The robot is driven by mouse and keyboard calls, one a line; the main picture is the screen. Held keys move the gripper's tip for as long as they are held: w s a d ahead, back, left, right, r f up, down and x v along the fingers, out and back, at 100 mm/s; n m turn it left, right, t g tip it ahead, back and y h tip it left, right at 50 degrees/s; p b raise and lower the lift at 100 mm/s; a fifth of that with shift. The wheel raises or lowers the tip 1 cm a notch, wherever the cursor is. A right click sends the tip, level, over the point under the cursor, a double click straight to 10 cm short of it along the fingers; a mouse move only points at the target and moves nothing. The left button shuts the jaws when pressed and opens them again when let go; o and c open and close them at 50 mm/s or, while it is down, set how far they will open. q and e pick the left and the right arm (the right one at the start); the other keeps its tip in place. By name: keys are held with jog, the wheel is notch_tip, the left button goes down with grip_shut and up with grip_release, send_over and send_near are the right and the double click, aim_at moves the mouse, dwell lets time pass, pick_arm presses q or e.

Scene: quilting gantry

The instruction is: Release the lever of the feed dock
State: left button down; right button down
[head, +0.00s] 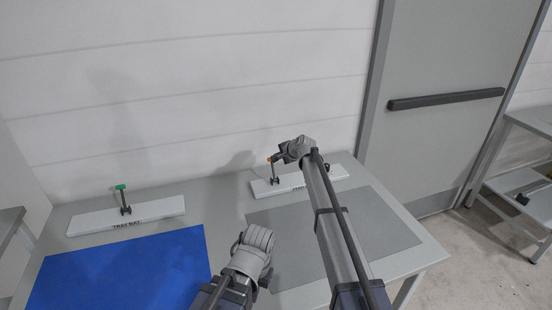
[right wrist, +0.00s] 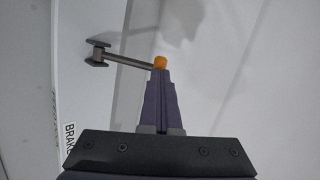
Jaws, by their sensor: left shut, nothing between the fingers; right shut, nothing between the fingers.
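The right-hand white plate (head: 335,173) carries a lever with an orange knob (head: 269,160); its front lettering is mostly hidden by my right arm. In the right wrist view the lever's grey rod (right wrist: 125,61) runs from a dark bracket (right wrist: 98,53) to the orange knob (right wrist: 160,62). My right gripper (right wrist: 161,74) is shut, its fingertips right at the knob, touching or nearly so, with nothing between them. My left gripper (head: 238,243) is shut and empty above the table, between the two mats.
Another white plate (head: 90,221) at left bears a green-knobbed lever (head: 121,188). A blue mat (head: 120,270) and a grey mat (head: 385,225) lie on the table (head: 225,205). A label reading "BRAKE" (right wrist: 70,135) shows in the right wrist view. A wall stands behind.

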jog(key=shift+s, duration=0.1)
pick_arm(q)
jog(key=shift+f, duration=0.1)
pick_arm(e)
jog(key=shift+s+d+f, duration=0.1)
jog(key=shift+s+d, duration=0.1)
jog(key=shift+s, duration=0.45)
